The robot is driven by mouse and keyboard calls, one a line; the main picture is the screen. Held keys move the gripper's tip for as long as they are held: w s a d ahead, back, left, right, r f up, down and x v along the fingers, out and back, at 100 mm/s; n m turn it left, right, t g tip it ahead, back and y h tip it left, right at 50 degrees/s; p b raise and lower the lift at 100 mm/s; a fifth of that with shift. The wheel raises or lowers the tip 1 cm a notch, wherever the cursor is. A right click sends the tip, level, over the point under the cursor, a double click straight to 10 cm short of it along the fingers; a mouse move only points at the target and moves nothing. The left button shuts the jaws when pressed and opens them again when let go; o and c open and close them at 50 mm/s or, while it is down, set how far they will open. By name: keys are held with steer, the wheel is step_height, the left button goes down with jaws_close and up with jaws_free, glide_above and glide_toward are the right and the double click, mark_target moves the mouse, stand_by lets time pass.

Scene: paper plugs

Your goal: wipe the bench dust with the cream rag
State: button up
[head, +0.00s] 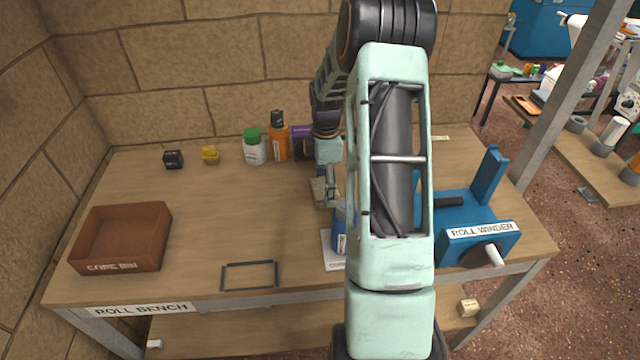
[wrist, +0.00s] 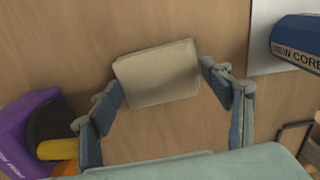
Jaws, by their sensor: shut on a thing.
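The cream rag (wrist: 157,73) is a folded, pad-like block between the two fingers of my gripper (wrist: 162,88) in the wrist view. My gripper is shut on it, with one finger at each side. In the head view the rag (head: 319,192) shows low over the middle of the wooden bench (head: 220,215), partly hidden by my gripper (head: 328,190). I cannot tell whether the rag touches the bench top. I make out no clear dust patch in either view; my arm hides part of the bench.
A brown core bin (head: 125,240) stands at left and a blue roll winder (head: 468,222) at right. Bottles (head: 279,140) and a purple box (head: 301,143) stand behind. The left-centre bench is clear.

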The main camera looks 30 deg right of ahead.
steer(key=shift+s+d, duration=0.35)
steer(key=shift+d, duration=0.45)
steer(key=shift+s+d, duration=0.3)
steer(key=shift+d, duration=0.45)
steer(key=shift+f, duration=0.1)
steer(key=shift+a, duration=0.1)
steer(key=shift+w+a, duration=0.7)
steer(key=shift+a, duration=0.9)
steer(key=shift+w+a, duration=0.7)
steer(key=shift+a, duration=0.95)
steer(key=shift+w+a, duration=0.7)
steer(key=shift+a, duration=0.9)
steer(key=shift+w+a, duration=0.3)
steer(key=shift+a, duration=0.5)
steer(key=shift+w+a, duration=0.3)
steer(key=shift+a, duration=0.45)
steer(key=shift+d+r+p, duration=0.1)
steer(key=shift+r+p, duration=1.9)
steer(key=shift+r, duration=1)
